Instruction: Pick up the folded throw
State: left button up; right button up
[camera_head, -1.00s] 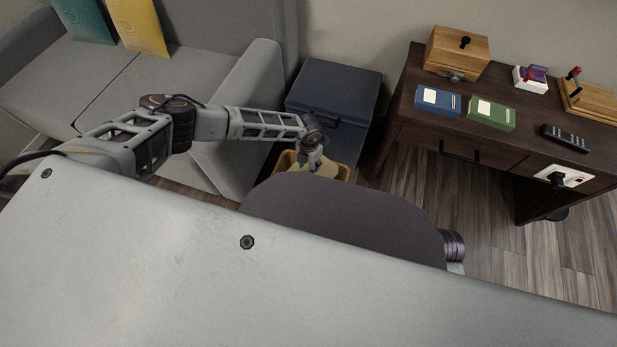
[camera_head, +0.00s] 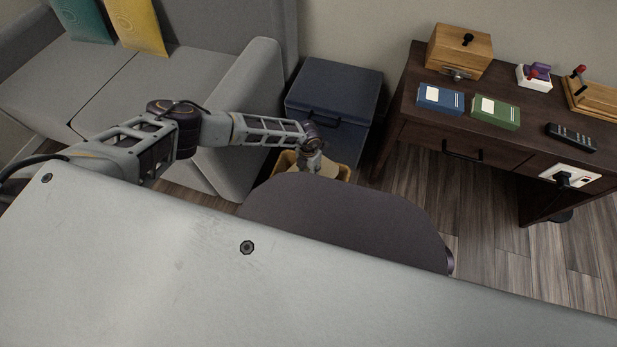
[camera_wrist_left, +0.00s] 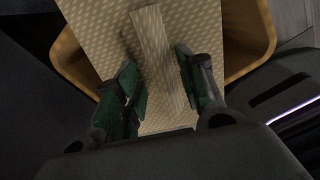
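The folded throw is a beige patterned cloth (camera_wrist_left: 108,32) with a raised strip along its middle. It lies in a yellow-brown basket (camera_wrist_left: 262,30), which in the head view (camera_head: 344,173) sits on the floor between the sofa and the desk. In the head view a small part of the throw (camera_head: 327,169) shows beside my left gripper (camera_head: 309,163). In the left wrist view, the gripper's green-padded fingers (camera_wrist_left: 157,62) stand apart, one on each side of the raised strip, with gaps visible. Its fingertips are unclear in the head view. My right gripper is out of view.
A dark blue cabinet (camera_head: 334,90) stands just behind the basket. The grey sofa (camera_head: 255,85) is to its left. A dark desk (camera_head: 408,115) with books, boxes and a remote is to the right. Open wooden floor (camera_head: 480,225) lies before the desk.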

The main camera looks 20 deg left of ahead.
pick_arm(q)
grip_shut()
jog(key=shift+r, duration=0.15)
dwell(0.5)
jog(key=shift+r+p, duration=0.4)
jog(key=shift+r, duration=0.2)
notch_tip(320, 180, up, 9)
jog(key=p, duration=0.3)
jog(key=shift+f+p, duration=0.2)
jog(key=shift+p, duration=0.1)
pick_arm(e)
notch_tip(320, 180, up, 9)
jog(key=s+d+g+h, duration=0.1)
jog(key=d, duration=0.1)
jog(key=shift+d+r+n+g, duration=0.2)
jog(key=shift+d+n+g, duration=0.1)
